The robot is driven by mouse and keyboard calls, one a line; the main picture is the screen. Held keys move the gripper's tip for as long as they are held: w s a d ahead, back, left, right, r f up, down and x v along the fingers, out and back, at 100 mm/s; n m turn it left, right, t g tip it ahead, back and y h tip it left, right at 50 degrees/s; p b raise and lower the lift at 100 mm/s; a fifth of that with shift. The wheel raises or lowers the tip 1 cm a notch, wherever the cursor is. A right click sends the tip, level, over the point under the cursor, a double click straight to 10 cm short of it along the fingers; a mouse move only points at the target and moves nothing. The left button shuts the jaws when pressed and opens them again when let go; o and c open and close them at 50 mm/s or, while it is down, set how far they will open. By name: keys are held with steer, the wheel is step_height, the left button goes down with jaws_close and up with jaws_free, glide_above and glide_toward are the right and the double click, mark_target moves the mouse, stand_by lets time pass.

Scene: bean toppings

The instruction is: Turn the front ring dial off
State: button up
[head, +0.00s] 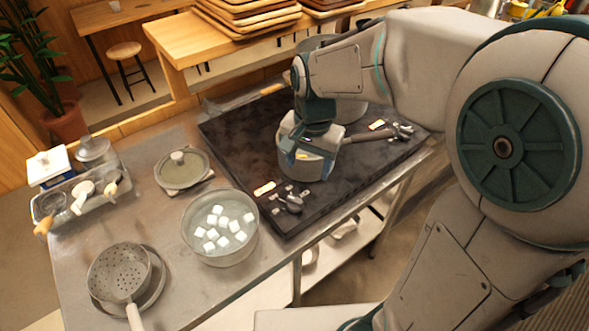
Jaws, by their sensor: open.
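The black cooktop (352,178) lies on the metal counter. A dark dial (291,205) sits at its near left corner, beside a lit orange display (265,188) and small pale markings. A second dark control (402,130) sits at the right edge by another orange display (377,125). I cannot tell from their markings which dial belongs to the front ring, or their settings. My gripper (309,158) points down over the cooktop, behind and above the near left dial and apart from it.
A pot of water with white cubes (224,233) stands left of the near dial. A perforated strainer (119,272), a lidded dish (184,168) and a tray of utensils (75,200) stand further left.

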mark_target(295, 199)
steer(key=shift+m, duration=0.6)
steer(key=a+f, duration=0.1)
steer(key=f, duration=0.3)
steer(key=w+f+p, duration=0.1)
steer(key=f, duration=0.4)
steer(key=a+f, duration=0.1)
steer(key=f, duration=0.3)
steer(key=shift+w+a+f, duration=0.3)
steer(key=c, duration=1)
